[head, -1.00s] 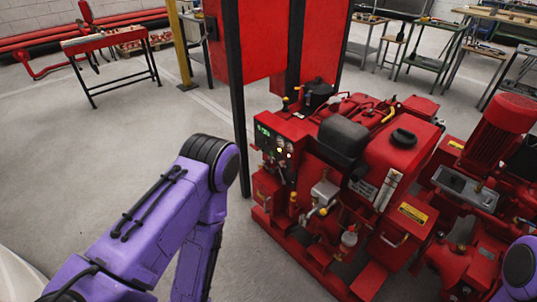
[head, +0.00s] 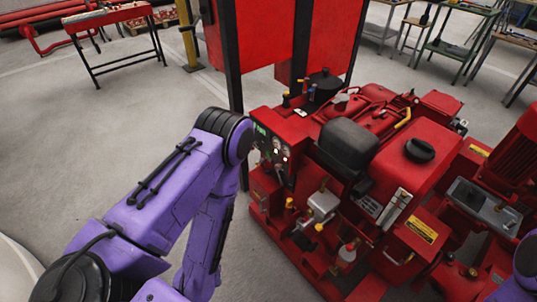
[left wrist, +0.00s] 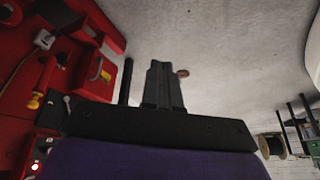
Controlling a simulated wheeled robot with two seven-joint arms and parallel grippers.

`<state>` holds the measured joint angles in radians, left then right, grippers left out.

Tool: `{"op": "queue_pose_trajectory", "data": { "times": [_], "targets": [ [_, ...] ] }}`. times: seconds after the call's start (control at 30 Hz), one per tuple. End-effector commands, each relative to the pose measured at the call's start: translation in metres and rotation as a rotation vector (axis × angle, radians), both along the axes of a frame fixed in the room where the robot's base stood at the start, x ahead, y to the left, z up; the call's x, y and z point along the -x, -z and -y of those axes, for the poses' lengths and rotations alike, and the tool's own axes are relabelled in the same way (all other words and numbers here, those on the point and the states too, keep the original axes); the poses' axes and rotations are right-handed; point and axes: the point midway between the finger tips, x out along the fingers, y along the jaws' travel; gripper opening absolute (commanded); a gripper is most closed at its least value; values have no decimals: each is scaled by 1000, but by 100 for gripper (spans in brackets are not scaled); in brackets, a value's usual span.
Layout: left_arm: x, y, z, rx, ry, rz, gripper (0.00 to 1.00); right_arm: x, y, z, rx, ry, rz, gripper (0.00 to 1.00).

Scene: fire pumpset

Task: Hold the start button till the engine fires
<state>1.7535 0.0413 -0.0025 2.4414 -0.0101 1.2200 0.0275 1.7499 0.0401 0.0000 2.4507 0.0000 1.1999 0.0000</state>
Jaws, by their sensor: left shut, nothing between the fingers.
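The red engine pumpset (head: 385,150) stands right of my left arm in the head view. Its control panel (head: 272,150) has a green display and round gauges or buttons; I cannot tell which one is the start button. In the left wrist view, a small lit spot with a red rim (left wrist: 36,167) shows at the lower left, beside red machine parts (left wrist: 85,45). My left gripper (left wrist: 162,68) is shut and empty, with floor behind its fingertips and the red parts to its left. It is hidden in the head view. My right gripper is out of view.
A dark post (head: 233,60) and red cabinet panels (head: 258,30) stand behind the panel end of the pumpset. A red work table (head: 108,18) is at the back left. Benches (head: 460,40) stand at the back right. Grey floor is clear at left.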

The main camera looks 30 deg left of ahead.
Motion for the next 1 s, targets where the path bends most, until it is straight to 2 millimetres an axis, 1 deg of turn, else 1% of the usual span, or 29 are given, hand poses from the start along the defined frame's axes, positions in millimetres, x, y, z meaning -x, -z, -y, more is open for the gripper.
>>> {"op": "queue_pose_trajectory", "data": {
  "times": [0.03, 0.07, 0.13, 0.17, 0.2, 0.27, 0.3, 0.37, 0.4, 0.47, 0.5, 0.6, 0.7, 0.8, 1.0],
  "targets": [
    [-14, 9, -2, 7, -34, 55, 0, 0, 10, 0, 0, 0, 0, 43],
    [-25, 14, -4, 16, -67, 104, 0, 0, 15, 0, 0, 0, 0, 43],
    [-62, 24, -11, 54, -170, 267, 0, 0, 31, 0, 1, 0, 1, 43],
    [-82, 27, -14, 81, -225, 354, 0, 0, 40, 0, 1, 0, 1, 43],
    [-110, 30, -19, 129, -304, 485, 0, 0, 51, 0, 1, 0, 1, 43],
    [-152, 29, -28, 225, -421, 688, 0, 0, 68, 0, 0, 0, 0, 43],
    [-179, 25, -34, 308, -497, 829, 0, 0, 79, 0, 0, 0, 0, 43],
    [-217, 15, -43, 457, -600, 1033, 0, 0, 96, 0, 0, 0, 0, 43],
    [-240, 5, -50, 569, -660, 1164, 0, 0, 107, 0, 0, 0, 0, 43],
    [-268, -11, -58, 755, -734, 1336, 0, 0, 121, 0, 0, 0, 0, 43],
    [-283, -22, -64, 880, -769, 1433, 0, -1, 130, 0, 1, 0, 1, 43],
    [-307, -48, -75, 1158, -818, 1601, 0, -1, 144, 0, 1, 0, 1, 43],
    [-318, -65, -81, 1324, -834, 1674, 0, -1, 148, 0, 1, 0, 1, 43],
    [-320, -72, -82, 1373, -839, 1690, 0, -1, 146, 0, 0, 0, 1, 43],
    [-319, -72, -82, 1369, -840, 1688, 0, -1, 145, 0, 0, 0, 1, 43]
  ]
}}
